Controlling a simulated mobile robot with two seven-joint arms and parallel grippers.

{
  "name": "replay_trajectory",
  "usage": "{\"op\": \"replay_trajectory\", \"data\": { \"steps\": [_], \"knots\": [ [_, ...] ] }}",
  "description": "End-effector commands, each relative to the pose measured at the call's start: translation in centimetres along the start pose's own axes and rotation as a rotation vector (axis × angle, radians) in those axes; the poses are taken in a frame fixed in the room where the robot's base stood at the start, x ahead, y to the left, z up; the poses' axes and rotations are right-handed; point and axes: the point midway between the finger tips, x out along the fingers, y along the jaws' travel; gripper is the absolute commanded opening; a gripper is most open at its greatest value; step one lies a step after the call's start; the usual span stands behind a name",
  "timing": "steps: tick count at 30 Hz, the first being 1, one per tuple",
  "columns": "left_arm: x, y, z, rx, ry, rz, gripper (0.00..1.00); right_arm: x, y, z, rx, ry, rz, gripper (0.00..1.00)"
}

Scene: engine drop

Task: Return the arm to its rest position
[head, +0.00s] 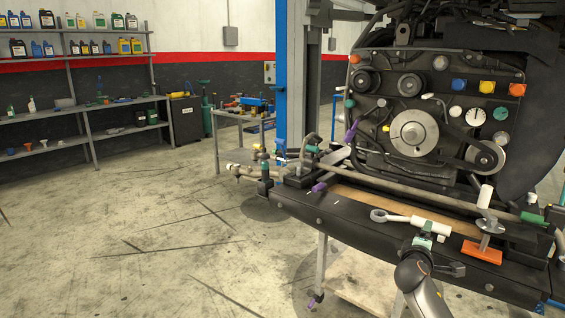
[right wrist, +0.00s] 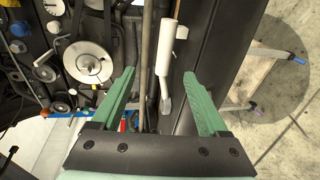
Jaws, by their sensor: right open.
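My right arm (head: 424,280) reaches up from the bottom of the head view to the front edge of the black beam below the engine. My right gripper (head: 424,232) is at a white-handled tool (head: 431,226) with a grey ring end, which lies along the beam. In the right wrist view, the green fingers of the gripper (right wrist: 160,74) are spread wide. The tool's white handle (right wrist: 169,45) and grey end show beyond and between the fingers, with clear space on both sides. My left gripper is not in view.
The engine (head: 415,132) stands just behind the black beam (head: 345,217). An orange block (head: 482,253) with a metal and white piece above it is close on the right. Pipes run along the beam. The floor at left is open, with shelves (head: 118,101) against the wall.

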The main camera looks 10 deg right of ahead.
Motion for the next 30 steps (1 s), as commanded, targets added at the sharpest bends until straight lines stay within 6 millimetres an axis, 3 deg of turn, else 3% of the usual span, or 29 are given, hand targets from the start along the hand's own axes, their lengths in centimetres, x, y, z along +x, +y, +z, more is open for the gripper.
{"op": "replay_trajectory", "data": {
  "steps": [3, 6, 14, 15, 23, 26, 30],
  "knots": [
    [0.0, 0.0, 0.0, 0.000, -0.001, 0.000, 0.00, -0.6, -0.7, -5.0, 0.345, 0.232, -0.076, 0.78],
    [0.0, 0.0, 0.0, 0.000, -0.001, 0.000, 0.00, -1.7, -0.4, -8.2, 0.602, 0.379, -0.143, 0.78],
    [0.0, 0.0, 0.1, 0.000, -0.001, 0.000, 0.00, -4.7, 2.0, -13.1, 1.179, 0.649, -0.319, 0.78],
    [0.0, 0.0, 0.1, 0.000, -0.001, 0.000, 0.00, -5.5, -0.9, -13.0, 1.147, 0.629, -0.350, 0.78],
    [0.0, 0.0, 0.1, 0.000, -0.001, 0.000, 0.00, -11.3, -13.1, -12.2, 1.088, 0.581, -0.518, 0.78],
    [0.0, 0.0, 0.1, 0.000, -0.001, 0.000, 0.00, -14.8, -18.5, -11.0, 1.069, 0.552, -0.603, 0.78],
    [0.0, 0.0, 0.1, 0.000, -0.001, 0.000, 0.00, -21.1, -25.9, -8.5, 1.048, 0.499, -0.735, 0.78]
  ]
}}
